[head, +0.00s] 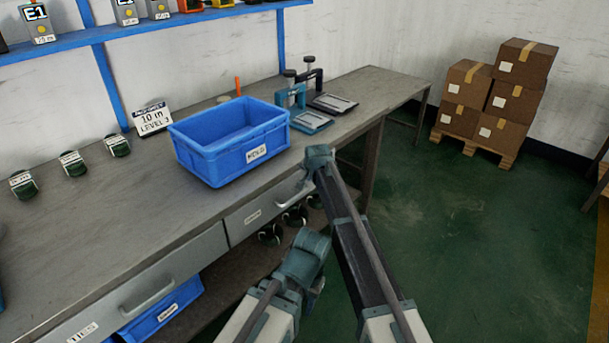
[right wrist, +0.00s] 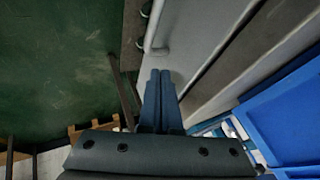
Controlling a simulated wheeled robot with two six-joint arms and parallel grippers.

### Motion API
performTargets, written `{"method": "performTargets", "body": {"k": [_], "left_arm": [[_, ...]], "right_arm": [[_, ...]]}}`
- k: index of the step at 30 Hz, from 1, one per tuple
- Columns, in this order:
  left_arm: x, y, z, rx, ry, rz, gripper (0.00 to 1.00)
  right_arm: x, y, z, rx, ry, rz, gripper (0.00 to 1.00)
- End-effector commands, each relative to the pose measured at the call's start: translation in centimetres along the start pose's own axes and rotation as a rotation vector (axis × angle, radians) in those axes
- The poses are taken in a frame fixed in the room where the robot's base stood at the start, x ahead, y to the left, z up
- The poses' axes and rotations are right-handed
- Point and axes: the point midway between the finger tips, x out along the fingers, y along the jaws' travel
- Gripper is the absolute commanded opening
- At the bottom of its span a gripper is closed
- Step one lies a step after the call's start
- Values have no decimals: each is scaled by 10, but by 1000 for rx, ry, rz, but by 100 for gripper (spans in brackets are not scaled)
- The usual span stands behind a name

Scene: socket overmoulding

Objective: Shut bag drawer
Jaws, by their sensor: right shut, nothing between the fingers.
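The bag drawer (head: 272,208) is the grey, labelled drawer under the right part of the bench. In the head view its front looks about level with the bench edge; any small gap is hard to tell. My right gripper (head: 309,174) is at the right end of this drawer, close to its handle (head: 292,198). In the right wrist view its fingers (right wrist: 160,74) are shut and empty, pointing at the pale drawer front (right wrist: 195,35) beside the handle (right wrist: 154,46). Contact cannot be told. My left arm's end (head: 305,250) is lower, in front of the bench; its fingers are hidden.
A blue bin (head: 215,165) stands on the bench above the drawer, with clamp presses (head: 308,122) to its right. A second drawer, labelled TIES (head: 150,290), is at left, above a blue bin (head: 165,312). Stacked boxes (head: 495,95) stand at the back right. Green floor (head: 450,230) is free.

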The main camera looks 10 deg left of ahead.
Motion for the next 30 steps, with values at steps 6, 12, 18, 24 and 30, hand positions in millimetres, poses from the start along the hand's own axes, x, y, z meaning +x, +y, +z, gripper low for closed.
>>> {"method": "performTargets", "body": {"k": [6, 12, 18, 24, 30], "left_arm": [[-29, -3, 2, 0, 0, 0, 44], [-60, -6, 4, 0, 0, 0, 44], [-78, -8, 5, 0, 0, 0, 44], [-80, -8, 5, 0, 0, 0, 44], [-79, -8, 5, 0, 0, 0, 44]], "right_arm": [[-42, 12, -2, -1, -1, 4, 0], [-80, 13, -2, 0, -1, 5, 0], [-105, 14, -1, 0, -1, 6, 0], [-108, 15, 0, 0, -1, 6, 0], [-111, 23, 2, -7, -5, 14, 0]]}}
